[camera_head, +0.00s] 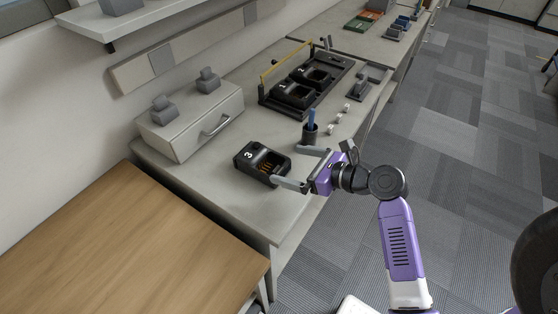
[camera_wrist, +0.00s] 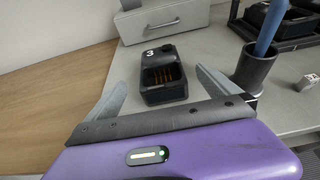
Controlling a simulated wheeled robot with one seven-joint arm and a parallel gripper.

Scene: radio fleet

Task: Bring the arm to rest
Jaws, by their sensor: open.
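My gripper (camera_head: 302,170) is open and empty, with its two grey fingers spread wide above the front edge of the grey counter. It also shows in the wrist view (camera_wrist: 157,88), where the fingers stand on either side of a black charger marked 3 (camera_wrist: 165,82). In the head view this charger (camera_head: 262,162) sits on the counter just left of the fingers, and its slot looks empty. My purple arm reaches in from the right, over the floor. I cannot tell whether a finger touches the charger.
A dark pen cup (camera_head: 310,133) with a blue item stands close behind my gripper. Small pale cubes (camera_head: 338,117) lie beyond it. A black rack (camera_head: 306,83) with chargers stands farther back. A drawer box (camera_head: 190,120) is at the left, a wooden table (camera_head: 130,240) in front.

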